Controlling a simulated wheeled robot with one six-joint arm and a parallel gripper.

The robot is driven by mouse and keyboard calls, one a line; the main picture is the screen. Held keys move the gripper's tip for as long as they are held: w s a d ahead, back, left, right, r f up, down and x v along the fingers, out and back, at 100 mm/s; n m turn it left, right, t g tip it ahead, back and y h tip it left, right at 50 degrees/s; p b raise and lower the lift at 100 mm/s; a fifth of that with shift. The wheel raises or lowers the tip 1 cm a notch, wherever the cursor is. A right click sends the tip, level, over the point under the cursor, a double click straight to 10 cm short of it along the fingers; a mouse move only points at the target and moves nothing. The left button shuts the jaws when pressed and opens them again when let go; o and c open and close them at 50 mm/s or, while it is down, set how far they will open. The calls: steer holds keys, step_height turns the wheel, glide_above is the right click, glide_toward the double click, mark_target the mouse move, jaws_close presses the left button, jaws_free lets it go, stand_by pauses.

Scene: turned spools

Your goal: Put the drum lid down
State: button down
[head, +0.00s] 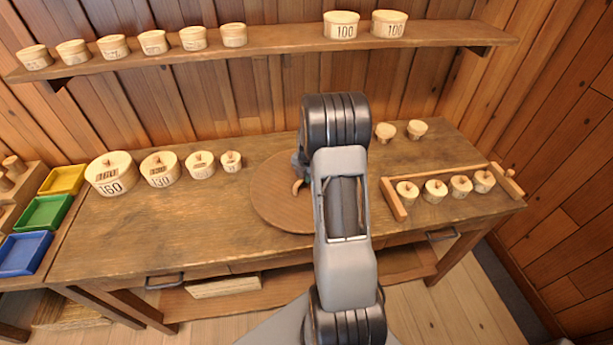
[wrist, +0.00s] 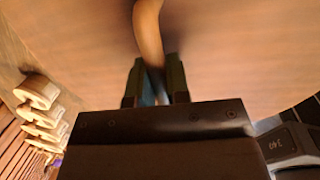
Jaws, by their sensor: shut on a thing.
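The drum lid (head: 275,200) is a broad, round, brown wooden disc over the middle of the workbench, partly hidden by my arm. It fills much of the wrist view (wrist: 70,45). A curved wooden handle (wrist: 149,35) rises from it. My gripper (wrist: 156,75) is shut on this handle, with one dark finger on each side. In the head view my gripper is mostly hidden behind my arm. I cannot tell whether the lid touches the bench top or is held just above it.
Lidded round boxes (head: 110,174) line the bench's left. A wooden rack (head: 394,199) with several small lidded pots and two loose pots (head: 417,128) stand right. A shelf (head: 270,47) of boxes hangs behind. Yellow, green and blue trays (head: 43,213) sit far left. Bare bench shows between boxes and lid.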

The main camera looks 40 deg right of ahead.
steer(key=shift+f, duration=0.3)
steer(key=shift+f, duration=0.15)
steer(key=c, duration=1.1)
jaws_free()
step_height(320, 180, up, 12)
steer(key=s+b, duration=0.2)
steer(key=s+a+r+m+t, duration=0.1)
steer(key=s+a+r+m, duration=0.1)
steer(key=a+r+m, duration=0.3)
steer(key=s+a+r+m, duration=0.2)
steer(key=s+a+m, duration=0.15)
steer(key=a, duration=0.35)
steer(key=s+a+r+m+t, duration=0.1)
steer(key=s+a+m, duration=0.9)
steer(key=m, duration=0.3)
steer(key=shift+s+a+r+y, duration=0.15)
steer(key=shift+s+a+y, duration=0.15)
steer(key=shift+s+a, duration=0.1)
